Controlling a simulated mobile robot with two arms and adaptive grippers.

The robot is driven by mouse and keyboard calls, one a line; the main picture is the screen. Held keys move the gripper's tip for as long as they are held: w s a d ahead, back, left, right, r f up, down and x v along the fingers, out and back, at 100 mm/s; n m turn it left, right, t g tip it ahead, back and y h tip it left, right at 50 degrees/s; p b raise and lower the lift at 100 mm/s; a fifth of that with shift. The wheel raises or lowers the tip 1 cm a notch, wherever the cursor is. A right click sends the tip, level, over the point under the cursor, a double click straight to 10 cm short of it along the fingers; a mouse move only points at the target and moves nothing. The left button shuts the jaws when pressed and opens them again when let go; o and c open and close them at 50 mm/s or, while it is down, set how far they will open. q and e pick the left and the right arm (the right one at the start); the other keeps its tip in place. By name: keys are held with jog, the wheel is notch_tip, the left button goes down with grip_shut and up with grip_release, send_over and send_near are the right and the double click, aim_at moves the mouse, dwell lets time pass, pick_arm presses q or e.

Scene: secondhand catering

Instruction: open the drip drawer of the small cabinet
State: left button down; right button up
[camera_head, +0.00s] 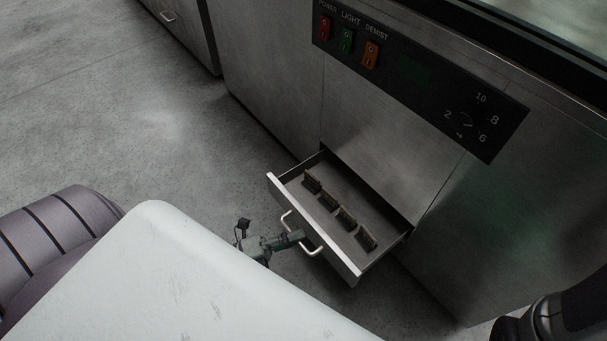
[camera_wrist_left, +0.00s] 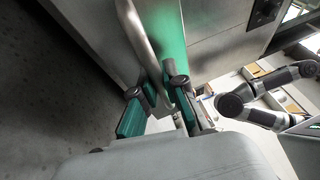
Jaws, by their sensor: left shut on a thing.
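The drip drawer (camera_head: 279,191) of the small cabinet (camera_head: 385,140) stands pulled out in the head view, and its inside shows. Several small dark upright pieces stand in a row on its floor. A bar handle (camera_head: 318,237) runs along the drawer front. My left gripper (camera_head: 296,236) is at this handle, shut on it. In the left wrist view the handle (camera_wrist_left: 139,35) passes up from between the green-padded fingers of my left gripper (camera_wrist_left: 162,92). My right gripper shows in neither view; only parts of my right arm do.
A dark control panel (camera_head: 415,75) with red, green and orange switches and a dial is above the drawer. Another cabinet (camera_head: 185,22) with a handle stands at the upper left. Bare grey floor (camera_head: 130,115) lies left of the drawer.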

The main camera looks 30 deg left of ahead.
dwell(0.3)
pick_arm(q)
jog(key=c, duration=1.2)
grip_release()
jog(key=shift+s, duration=0.1)
jog(key=v, duration=1.2)
